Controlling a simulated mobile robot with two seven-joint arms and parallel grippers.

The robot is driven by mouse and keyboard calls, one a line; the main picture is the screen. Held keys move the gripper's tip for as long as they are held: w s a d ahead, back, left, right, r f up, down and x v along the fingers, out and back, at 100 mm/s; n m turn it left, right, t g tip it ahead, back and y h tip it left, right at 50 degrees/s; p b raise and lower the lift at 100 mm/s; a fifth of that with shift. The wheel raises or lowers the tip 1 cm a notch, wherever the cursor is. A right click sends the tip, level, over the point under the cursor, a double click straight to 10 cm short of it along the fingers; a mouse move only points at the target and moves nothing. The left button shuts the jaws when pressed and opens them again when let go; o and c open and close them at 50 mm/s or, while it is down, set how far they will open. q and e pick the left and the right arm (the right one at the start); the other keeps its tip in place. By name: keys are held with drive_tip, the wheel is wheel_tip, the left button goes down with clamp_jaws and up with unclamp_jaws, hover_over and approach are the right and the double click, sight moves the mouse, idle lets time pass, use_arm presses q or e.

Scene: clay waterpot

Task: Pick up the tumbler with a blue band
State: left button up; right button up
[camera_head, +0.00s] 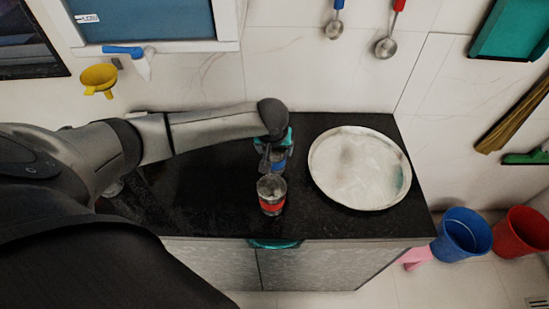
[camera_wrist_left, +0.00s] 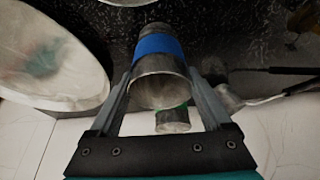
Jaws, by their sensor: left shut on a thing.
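The tumbler with a blue band (camera_head: 278,163) is at my left gripper (camera_head: 270,157), on or just above the black counter, behind the red-banded tumbler (camera_head: 271,195). In the left wrist view the blue-banded tumbler (camera_wrist_left: 160,62) sits between the two fingers of my left gripper (camera_wrist_left: 161,92), its open mouth toward the camera. The fingers are shut on its sides. In the head view the arm and gripper hide part of it. I cannot tell whether its base touches the counter. My right gripper is not in view.
A large round pale tray (camera_head: 318,183) lies right of the gripper on the black counter (camera_head: 190,200). In the left wrist view, a small metal cup (camera_wrist_left: 173,122) and utensils (camera_wrist_left: 270,98) are near. A blue bucket (camera_head: 462,236) and red bucket (camera_head: 522,233) stand on the floor at right.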

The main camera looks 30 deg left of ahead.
use_arm(q)
drive_tip(key=shift+c, duration=0.5)
drive_tip(key=shift+r, duration=0.1)
